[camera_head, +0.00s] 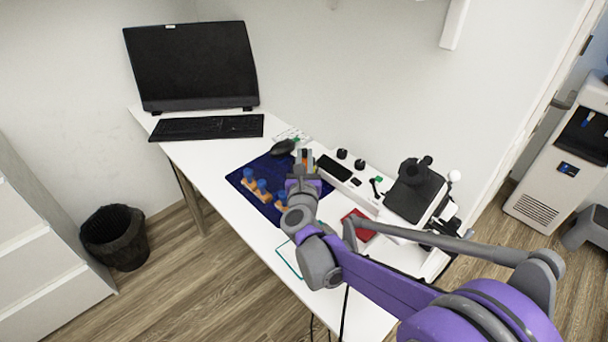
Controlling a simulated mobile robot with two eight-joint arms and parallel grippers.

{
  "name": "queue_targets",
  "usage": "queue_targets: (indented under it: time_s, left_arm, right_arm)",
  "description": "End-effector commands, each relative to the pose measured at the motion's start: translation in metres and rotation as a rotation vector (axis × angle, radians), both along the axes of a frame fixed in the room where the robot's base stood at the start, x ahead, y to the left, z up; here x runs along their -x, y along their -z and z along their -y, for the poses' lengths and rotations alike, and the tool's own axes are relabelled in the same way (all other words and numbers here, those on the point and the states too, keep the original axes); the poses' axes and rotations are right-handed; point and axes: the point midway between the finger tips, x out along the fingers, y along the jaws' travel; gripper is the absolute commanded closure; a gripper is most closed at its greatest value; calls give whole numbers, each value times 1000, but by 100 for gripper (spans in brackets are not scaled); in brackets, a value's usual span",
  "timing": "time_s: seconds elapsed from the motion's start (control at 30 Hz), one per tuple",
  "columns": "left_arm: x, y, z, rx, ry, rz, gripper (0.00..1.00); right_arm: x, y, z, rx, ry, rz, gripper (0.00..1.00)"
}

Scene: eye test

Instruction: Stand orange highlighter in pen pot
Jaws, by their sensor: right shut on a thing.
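My right gripper (304,158) is at the end of the purple and grey arm that comes in from the lower right. It is over the far right part of the dark blue mat. It is shut on a small orange thing, which I take to be the orange highlighter (307,154); only a little of it shows between the fingers. I cannot make out a pen pot; the gripper and arm hide part of the desk. My left gripper is not in view.
The blue mat (237,178) on the white desk bears several wooden pieces with blue tops (262,185). A black mouse (283,147), keyboard (207,127) and monitor (192,66) stand beyond. A white organizer with black items (413,190) and a red thing (359,226) are at right.

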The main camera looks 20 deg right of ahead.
Motion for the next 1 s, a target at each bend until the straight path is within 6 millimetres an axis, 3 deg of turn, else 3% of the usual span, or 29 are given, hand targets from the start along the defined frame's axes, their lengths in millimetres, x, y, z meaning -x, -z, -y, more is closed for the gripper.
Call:
queue_targets:
  time_s: [0.17,0.4,0.8,0.83,1.0]
  left_arm:
    - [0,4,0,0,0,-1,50]
    - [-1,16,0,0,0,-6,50]
    - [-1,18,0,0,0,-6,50]
    - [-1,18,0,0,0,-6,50]
    - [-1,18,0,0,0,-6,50]
  right_arm:
    - [0,13,0,1,0,0,100]
    - [0,45,0,2,0,-1,100]
    - [0,51,0,1,0,0,100]
    - [0,50,0,1,0,0,78]
    - [0,50,0,1,0,0,52]
